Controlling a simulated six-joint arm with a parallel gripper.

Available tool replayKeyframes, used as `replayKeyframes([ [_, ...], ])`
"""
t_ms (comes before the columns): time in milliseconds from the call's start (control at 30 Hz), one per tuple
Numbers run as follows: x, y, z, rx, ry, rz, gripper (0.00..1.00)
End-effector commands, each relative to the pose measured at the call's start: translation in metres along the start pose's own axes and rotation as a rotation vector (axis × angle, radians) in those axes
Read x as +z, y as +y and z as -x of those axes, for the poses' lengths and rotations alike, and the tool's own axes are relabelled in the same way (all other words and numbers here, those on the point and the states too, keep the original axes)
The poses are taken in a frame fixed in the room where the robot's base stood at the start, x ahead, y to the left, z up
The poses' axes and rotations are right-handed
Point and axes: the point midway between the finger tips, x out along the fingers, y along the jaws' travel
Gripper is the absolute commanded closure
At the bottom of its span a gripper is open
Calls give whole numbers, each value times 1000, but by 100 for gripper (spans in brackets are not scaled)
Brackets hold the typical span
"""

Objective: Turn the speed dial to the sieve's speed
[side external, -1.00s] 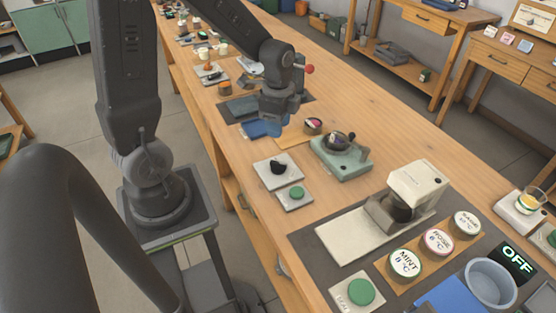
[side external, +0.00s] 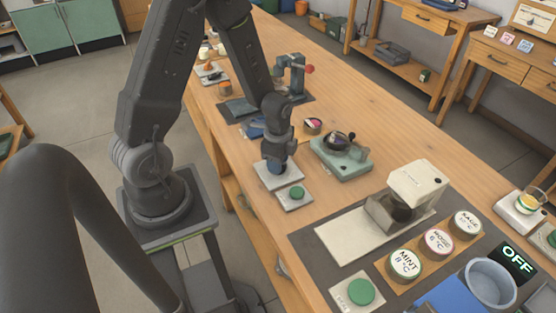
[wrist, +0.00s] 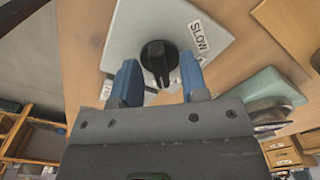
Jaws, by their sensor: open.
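The speed dial (wrist: 157,60) is a black round knob with a pointer ridge, on a pale plate (wrist: 192,47). A label reading SLOW (wrist: 199,36) is on the plate, to the right of the dial. My gripper (wrist: 159,72) is open, with one blue finger on each side of the dial. I cannot tell whether the fingers touch it. In the side view my gripper (side external: 277,172) is low over the plate (side external: 294,171) and hides the dial. A teal machine (side external: 341,166) with a dark round bowl stands to the right; I cannot tell if it is the sieve.
A green button (side external: 296,192) on a small plate lies just in front of the dial's plate. A cream machine (side external: 419,187) and several labelled round tins (side external: 437,241) stand farther right.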

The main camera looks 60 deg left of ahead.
Motion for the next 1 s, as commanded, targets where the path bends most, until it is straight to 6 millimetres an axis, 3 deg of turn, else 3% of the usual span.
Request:
replayKeyframes([
  [100, 0, 0, 0, 0, 0, 0, 60],
  [533, 0, 0, 0, 0, 0, 0, 100],
  [1000, 0, 0, 1, 0, 0, 73, 100],
])
